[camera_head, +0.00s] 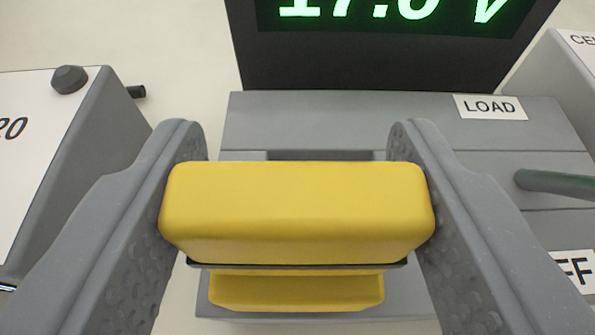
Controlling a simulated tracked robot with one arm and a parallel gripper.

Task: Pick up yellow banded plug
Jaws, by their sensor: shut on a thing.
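The yellow plug (296,212) is a rounded yellow block in the middle of the camera view, with a thin dark band under its top part and a narrower yellow part below. My gripper (297,205) is shut on it, one grey finger against its left end and one against its right end. The plug is in front of a grey unit with a LOAD label (490,107). A recess in that unit is partly hidden behind the plug. I cannot tell whether the plug's lower part still touches the unit.
A dark display (380,50) with green digits stands behind the grey unit. A green lever or cable (560,182) is at the right, above a partly cut-off OFF label (574,271). A white-topped grey box (45,140) with a dark knob (69,79) stands at the left. Another labelled box (570,75) is at the upper right.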

